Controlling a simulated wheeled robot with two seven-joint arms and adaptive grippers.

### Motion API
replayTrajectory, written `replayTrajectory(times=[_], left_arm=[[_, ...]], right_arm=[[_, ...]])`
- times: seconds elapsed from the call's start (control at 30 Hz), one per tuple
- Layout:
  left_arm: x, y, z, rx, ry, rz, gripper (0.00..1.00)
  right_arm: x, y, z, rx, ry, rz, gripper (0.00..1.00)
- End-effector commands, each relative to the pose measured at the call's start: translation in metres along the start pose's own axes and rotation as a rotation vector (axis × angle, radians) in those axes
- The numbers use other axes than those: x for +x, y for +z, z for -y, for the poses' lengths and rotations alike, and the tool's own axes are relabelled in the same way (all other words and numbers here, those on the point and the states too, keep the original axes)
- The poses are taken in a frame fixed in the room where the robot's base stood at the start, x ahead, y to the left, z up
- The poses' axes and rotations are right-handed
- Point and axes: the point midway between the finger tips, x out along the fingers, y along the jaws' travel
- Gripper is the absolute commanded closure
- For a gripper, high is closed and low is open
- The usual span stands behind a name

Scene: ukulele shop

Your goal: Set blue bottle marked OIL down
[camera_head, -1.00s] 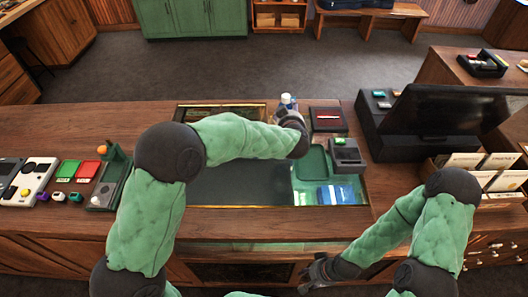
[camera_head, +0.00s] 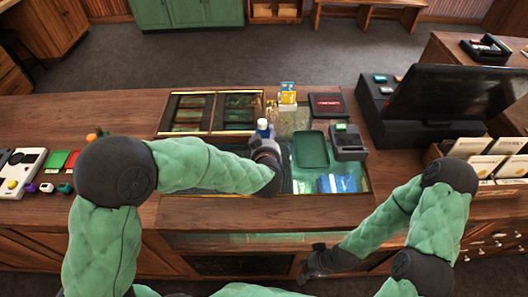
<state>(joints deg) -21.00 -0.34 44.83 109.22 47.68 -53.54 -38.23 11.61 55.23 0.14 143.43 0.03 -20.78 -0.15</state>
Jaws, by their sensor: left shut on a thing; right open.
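The blue bottle (camera_head: 262,126) shows only its pale cap and a bit of blue behind my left gripper (camera_head: 264,147) in the head view. My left gripper is shut on it, and the bottle looks upright above the counter's glass inset. The OIL marking and the bottle's base are hidden, so I cannot tell whether it touches the surface. My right gripper (camera_head: 308,268) is open and empty, low at the counter's front side.
A clear holder with cards (camera_head: 287,116) stands just behind the bottle. A green tray (camera_head: 311,150), blue packets (camera_head: 338,184) and a card terminal (camera_head: 348,142) are to the right. A divided display case (camera_head: 211,112) is behind left. A dark monitor (camera_head: 456,103) stands farther right.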

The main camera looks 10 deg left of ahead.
Motion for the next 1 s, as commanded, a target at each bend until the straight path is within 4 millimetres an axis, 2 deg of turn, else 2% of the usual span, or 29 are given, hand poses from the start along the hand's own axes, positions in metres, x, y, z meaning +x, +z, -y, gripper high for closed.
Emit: replayTrajectory(times=[0.17, 0.27, 0.43, 0.8, 0.83, 0.9, 1.0], left_arm=[[-0.002, 0.007, 0.003, -0.001, 0.0, -0.003, 0.77], [-0.004, 0.018, 0.007, 0.0, 0.0, -0.001, 0.77], [0.007, 0.041, 0.007, 0.0, 0.0, -0.002, 0.77], [0.008, 0.044, 0.007, -0.001, 0.0, -0.002, 0.77], [0.008, 0.045, 0.007, -0.001, 0.0, -0.001, 0.36], [0.008, 0.044, 0.007, -0.001, 0.0, -0.001, 0.16], [0.008, 0.044, 0.007, -0.001, 0.0, -0.001, 0.15]], right_arm=[[0.003, 0.0, -0.001, 0.0, 0.0, 0.0, 0.6], [0.007, -0.001, -0.003, 0.0, 0.0, 0.0, 0.6], [0.02, -0.001, -0.007, 0.0, 0.0, 0.0, 0.6], [0.02, -0.001, -0.007, 0.0, 0.0, 0.0, 0.6], [0.02, -0.001, -0.007, 0.0, 0.0, 0.0, 0.6], [0.019, -0.001, -0.007, 0.0, 0.0, -0.001, 0.6], [0.019, -0.001, -0.007, 0.0, 0.0, 0.0, 0.6]])
